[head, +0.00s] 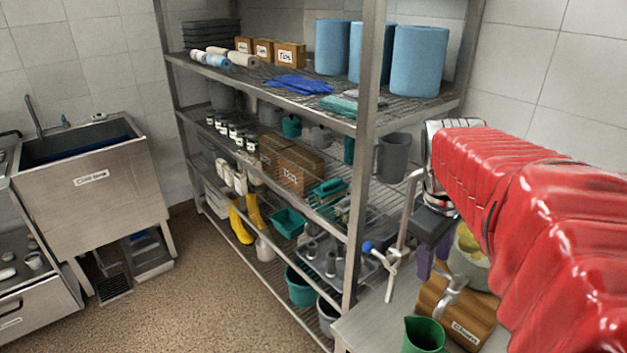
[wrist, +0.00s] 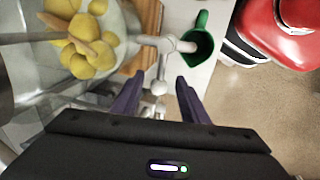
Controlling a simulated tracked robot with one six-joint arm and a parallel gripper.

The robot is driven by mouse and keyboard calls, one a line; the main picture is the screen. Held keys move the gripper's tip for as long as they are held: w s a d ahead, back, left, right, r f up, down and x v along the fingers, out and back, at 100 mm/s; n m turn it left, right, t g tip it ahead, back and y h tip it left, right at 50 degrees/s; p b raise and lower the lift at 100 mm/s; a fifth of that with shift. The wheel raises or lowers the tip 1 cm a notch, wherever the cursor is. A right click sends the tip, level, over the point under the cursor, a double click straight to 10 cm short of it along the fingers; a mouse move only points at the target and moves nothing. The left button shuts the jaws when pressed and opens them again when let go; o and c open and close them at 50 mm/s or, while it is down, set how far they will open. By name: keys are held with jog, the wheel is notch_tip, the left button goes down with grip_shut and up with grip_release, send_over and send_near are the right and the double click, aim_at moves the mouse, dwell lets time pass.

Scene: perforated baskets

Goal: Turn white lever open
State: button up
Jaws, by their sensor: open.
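The white lever (wrist: 160,86) is a short stem with a rounded end, on a metal tap with a spout (wrist: 182,46) in the wrist view. My gripper (wrist: 157,82) has its dark purple fingers apart, one on each side of the lever's end. Gaps show between the lever and both fingers; whether they are level with it in depth is hard to tell. In the head view my gripper (head: 424,268) is above the counter, partly hidden by my arm. A green jug (wrist: 197,45) is at the spout's end and also shows in the head view (head: 424,338).
A clear container of yellow fruit (wrist: 82,42) stands beside the tap. A labelled wooden block (head: 468,322) is on the counter (head: 375,325). A second tap with a blue-ended handle (head: 369,247) stands left of my gripper. A loaded metal shelf (head: 365,170) is behind.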

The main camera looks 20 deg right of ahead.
jog(key=shift+f, duration=0.3)
jog(key=shift+c, duration=0.2)
grip_shut()
jog(key=shift+d, duration=0.25)
jog(key=shift+a, duration=0.1)
